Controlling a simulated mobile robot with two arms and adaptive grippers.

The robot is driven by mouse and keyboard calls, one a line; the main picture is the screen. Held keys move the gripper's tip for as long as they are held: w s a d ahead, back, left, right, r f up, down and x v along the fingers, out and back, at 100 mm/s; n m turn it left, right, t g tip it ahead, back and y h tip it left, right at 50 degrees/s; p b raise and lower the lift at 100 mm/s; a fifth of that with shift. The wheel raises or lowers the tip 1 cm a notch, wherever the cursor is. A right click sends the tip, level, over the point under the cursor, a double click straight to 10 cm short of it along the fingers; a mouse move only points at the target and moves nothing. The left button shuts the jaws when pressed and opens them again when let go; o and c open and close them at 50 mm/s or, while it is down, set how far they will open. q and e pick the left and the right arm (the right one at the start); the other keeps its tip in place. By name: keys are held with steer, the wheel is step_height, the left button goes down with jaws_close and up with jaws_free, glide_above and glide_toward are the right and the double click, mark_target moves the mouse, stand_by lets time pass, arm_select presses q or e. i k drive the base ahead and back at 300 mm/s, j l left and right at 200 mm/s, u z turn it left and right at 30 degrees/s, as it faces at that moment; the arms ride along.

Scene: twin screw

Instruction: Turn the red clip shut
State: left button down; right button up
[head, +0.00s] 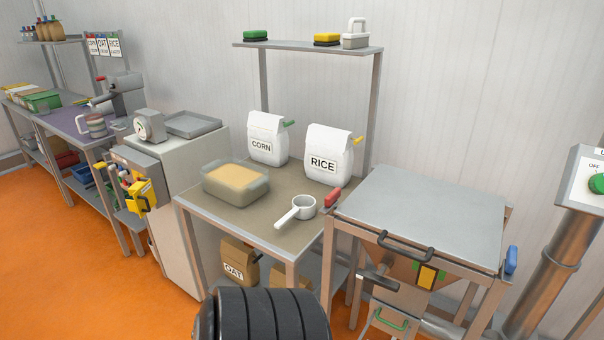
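A red clip (333,197) shows in the head view at the left edge of the grey steel-topped unit (430,212). It sticks up at a slant beside the back left part of that unit, close to the right edge of the work table. How it is fastened, and whether it touches the lid-like top, is too small to tell. A blue clip (511,260) stands at the unit's right edge.
The work table (290,237) holds a white scoop (298,209), a tub (237,183), a CORN bag (267,138) and a RICE bag (328,155). A dark bar handle (385,240) fronts the steel unit. A control post (560,260) stands right. Orange floor is free at left.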

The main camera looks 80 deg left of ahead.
mark_target(331, 201)
steer(key=u, duration=2.1)
steer(key=i+j, duration=0.1)
steer(key=j, duration=0.15)
steer(key=i+j+z, duration=0.1)
steer(key=j, duration=0.15)
